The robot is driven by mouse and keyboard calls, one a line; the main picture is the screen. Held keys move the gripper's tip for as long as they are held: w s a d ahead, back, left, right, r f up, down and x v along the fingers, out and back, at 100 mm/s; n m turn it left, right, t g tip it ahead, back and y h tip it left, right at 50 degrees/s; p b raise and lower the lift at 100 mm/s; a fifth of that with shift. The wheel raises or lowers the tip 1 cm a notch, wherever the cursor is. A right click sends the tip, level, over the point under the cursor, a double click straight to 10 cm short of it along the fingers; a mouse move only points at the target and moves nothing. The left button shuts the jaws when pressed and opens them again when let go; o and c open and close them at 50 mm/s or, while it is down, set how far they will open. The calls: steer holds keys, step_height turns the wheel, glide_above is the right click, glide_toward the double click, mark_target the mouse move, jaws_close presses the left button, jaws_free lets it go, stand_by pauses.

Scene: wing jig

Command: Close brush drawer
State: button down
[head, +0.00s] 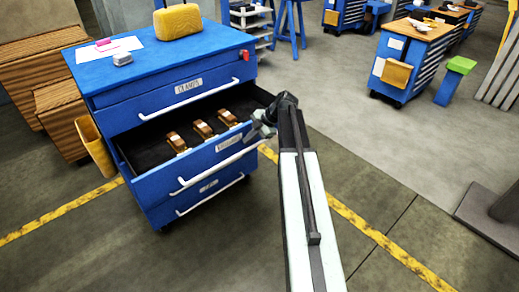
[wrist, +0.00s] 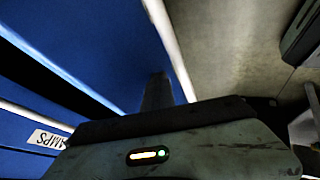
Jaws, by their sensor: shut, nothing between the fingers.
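The brush drawer (head: 228,146) is the open middle drawer of a blue cabinet. It is pulled out toward the front, with several brown brushes (head: 202,128) on its dark floor. A white handle (head: 222,167) runs along its front. My gripper (head: 256,131) is shut and empty at the right end of the drawer's front in the head view. Whether it touches the drawer, I cannot tell. In the wrist view, the dark shut fingers (wrist: 157,92) lie against a blue panel (wrist: 95,45) beside a white handle bar (wrist: 168,45).
The drawer above (head: 185,100) and the drawer below (head: 210,190) look shut. A yellow case (head: 178,21) and a grey block (head: 122,59) stand on the cabinet top. A yellow bin (head: 95,147) hangs at its left side. The floor (head: 345,110) to the right is clear.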

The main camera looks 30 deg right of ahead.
mark_target(212, 140)
steer(key=w+a, duration=0.1)
steer(key=w, duration=0.5)
steer(key=w+a, duration=0.1)
steer(key=w, duration=0.6)
steer(key=w+a, duration=0.1)
steer(key=w, duration=0.5)
steer(key=shift+w, duration=0.25)
